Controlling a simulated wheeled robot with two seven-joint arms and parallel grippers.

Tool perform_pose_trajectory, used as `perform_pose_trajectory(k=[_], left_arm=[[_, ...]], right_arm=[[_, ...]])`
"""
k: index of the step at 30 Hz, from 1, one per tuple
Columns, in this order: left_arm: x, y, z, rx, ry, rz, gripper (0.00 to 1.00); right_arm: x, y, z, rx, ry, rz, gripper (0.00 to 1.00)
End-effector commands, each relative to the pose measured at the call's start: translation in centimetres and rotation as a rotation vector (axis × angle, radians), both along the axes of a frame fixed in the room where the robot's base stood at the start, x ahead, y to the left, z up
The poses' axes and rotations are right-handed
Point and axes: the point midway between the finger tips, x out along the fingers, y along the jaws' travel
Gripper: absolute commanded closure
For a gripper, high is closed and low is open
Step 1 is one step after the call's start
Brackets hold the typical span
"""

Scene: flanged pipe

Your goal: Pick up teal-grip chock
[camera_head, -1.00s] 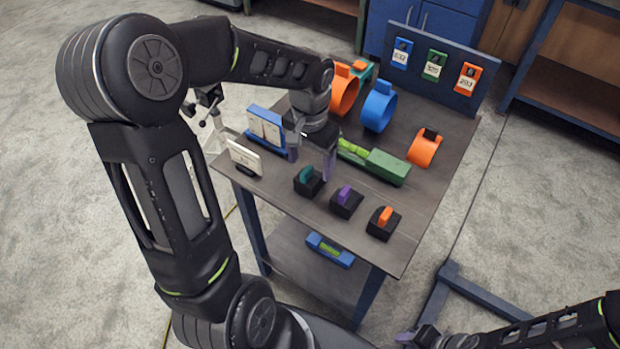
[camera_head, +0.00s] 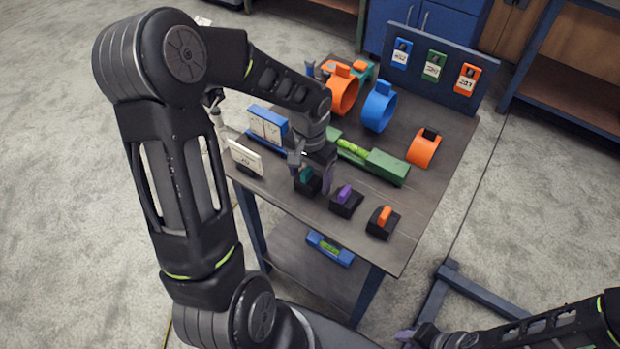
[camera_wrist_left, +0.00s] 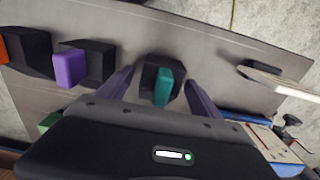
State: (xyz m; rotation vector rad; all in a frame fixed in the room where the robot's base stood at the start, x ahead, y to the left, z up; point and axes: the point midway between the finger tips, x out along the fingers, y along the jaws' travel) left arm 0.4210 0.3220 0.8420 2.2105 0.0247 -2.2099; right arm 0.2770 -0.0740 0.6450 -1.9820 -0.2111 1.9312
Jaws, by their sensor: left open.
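The teal-grip chock (camera_head: 307,180) is a black block with a teal grip, on the table near its left front edge. In the left wrist view the chock (camera_wrist_left: 162,84) lies between the two purple-grey fingers of my left gripper (camera_wrist_left: 158,92), with a gap on each side. In the head view my left gripper (camera_head: 312,175) is open, pointing down over the chock, one finger on either side of it. My right gripper (camera_head: 415,335) is low at the bottom right, away from the table; its finger opening is unclear.
The purple-grip chock (camera_head: 345,200) stands just right of the teal one, then the orange-grip chock (camera_head: 383,222). A white card (camera_head: 245,157) on a stand and a blue gauge (camera_head: 268,125) are to the left. A green level (camera_head: 368,160) lies behind.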

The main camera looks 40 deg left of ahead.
Motion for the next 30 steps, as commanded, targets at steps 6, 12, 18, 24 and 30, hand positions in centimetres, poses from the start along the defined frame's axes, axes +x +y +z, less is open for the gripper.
perform_pose_trajectory(k=[6,12,18,24,30], left_arm=[[0.01,-0.01,0.03,0.0,0.0,0.0,0.25],[0.01,-0.01,0.04,0.0,0.0,-0.001,0.26],[0.01,-0.01,0.04,0.0,0.0,-0.001,0.43],[0.01,-0.02,0.04,0.0,0.0,-0.001,0.59],[0.01,-0.02,0.04,0.0,0.0,-0.001,0.75]], right_arm=[[-0.01,0.01,-0.01,0.0,0.0,0.0,0.64],[-0.01,0.01,-0.01,0.0,0.0,0.0,0.64],[-0.01,0.01,-0.01,0.0,0.0,0.0,0.64],[-0.01,0.0,0.0,0.0,0.0,0.0,0.64],[-0.01,0.0,0.0,0.0,0.0,0.0,0.64]])
